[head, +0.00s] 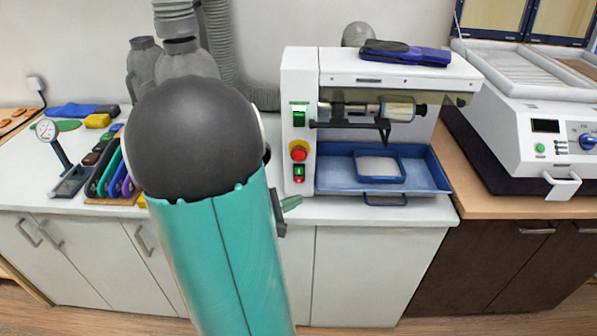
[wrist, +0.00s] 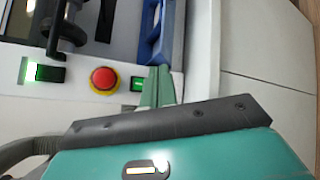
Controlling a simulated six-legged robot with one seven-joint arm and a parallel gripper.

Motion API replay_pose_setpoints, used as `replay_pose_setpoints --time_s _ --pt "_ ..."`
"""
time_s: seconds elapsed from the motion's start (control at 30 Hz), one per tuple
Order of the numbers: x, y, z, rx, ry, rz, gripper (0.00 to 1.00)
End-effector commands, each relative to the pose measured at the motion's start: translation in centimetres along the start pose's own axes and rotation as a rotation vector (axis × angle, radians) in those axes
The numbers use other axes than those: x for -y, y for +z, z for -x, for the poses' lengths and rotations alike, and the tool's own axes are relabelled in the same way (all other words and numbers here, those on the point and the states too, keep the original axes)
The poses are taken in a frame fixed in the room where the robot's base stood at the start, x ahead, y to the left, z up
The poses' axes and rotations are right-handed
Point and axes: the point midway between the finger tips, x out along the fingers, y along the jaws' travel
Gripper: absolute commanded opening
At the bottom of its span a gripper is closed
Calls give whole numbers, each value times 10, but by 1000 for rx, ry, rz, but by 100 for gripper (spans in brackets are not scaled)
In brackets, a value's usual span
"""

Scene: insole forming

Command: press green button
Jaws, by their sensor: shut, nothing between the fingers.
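The white forming machine (head: 300,78) stands on the counter. Its front panel carries a lit green switch (head: 299,114) at the top, a red mushroom button (head: 298,151), and a small green button (head: 298,169) with a red part below it. In the wrist view, turned sideways, the lit switch (wrist: 43,72), red button (wrist: 103,80) and small green button (wrist: 137,84) line up left to right. My gripper (wrist: 158,86) is shut and empty, its green fingers just beside the small green button. In the head view its tip (head: 291,203) shows low, before the panel. I cannot tell whether it touches.
A blue tray (head: 430,185) sits in the machine, right of the panel. Another white machine (head: 500,130) with its own green button (head: 540,148) stands at the right. Colored insoles (head: 108,170) and a dial gauge (head: 47,130) lie at the left. My arm covers the counter's middle.

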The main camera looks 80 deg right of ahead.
Motion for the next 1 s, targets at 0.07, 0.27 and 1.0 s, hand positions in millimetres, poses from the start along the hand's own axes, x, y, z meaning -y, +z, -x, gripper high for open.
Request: replay_pose_setpoints --time_s 0.07,0.27,1.0 --pt "-5 -4 -7 2 0 -1 0" --pt "-18 -18 -26 2 -1 -1 0" --pt "-40 -39 -54 0 0 -1 0"
